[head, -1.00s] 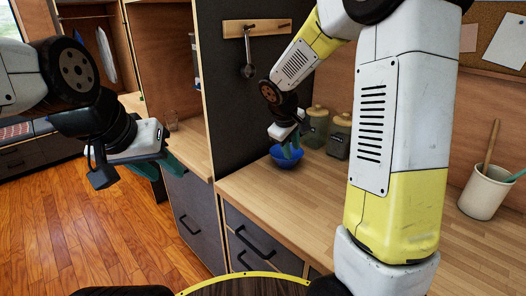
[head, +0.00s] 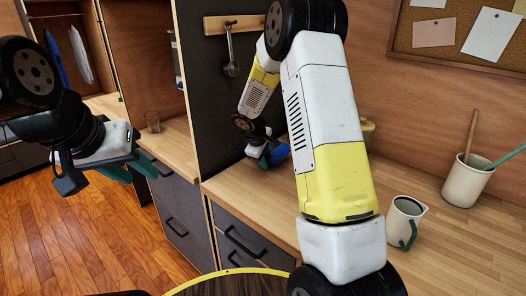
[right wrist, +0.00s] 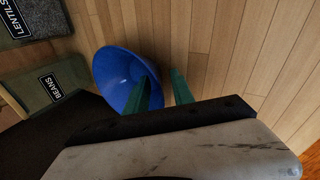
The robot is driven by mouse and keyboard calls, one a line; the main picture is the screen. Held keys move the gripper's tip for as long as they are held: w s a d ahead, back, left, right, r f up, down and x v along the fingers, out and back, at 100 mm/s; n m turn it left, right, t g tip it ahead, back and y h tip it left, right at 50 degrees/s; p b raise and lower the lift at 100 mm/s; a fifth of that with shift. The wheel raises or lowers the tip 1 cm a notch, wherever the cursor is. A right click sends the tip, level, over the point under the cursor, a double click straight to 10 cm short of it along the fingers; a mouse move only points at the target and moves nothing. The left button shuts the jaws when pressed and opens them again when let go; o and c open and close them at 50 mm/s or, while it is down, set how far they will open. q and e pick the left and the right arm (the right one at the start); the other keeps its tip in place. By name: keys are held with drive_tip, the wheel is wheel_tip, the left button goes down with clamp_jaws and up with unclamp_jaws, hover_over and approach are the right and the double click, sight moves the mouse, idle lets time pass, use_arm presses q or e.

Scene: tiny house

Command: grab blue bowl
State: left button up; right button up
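The blue bowl (head: 279,154) is at the back of the wooden counter, tilted and partly hidden behind my right gripper (head: 264,157). In the right wrist view the blue bowl (right wrist: 115,72) shows its open inside. One green finger of my right gripper (right wrist: 164,92) is inside the bowl and the other is outside, with the bowl's wall between them. Whether the bowl still touches the counter cannot be told. My left gripper (head: 132,169) is open and empty, over the floor at the left.
Jars labelled beans (right wrist: 50,88) and lentils (right wrist: 32,18) stand close to the bowl. A mug (head: 403,221) and a utensil crock (head: 466,181) stand on the counter (head: 450,250) at right. A ladle (head: 231,62) hangs on the dark panel. A glass (head: 153,121) stands further left.

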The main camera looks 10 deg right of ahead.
clamp_jaws()
idle(1.4)
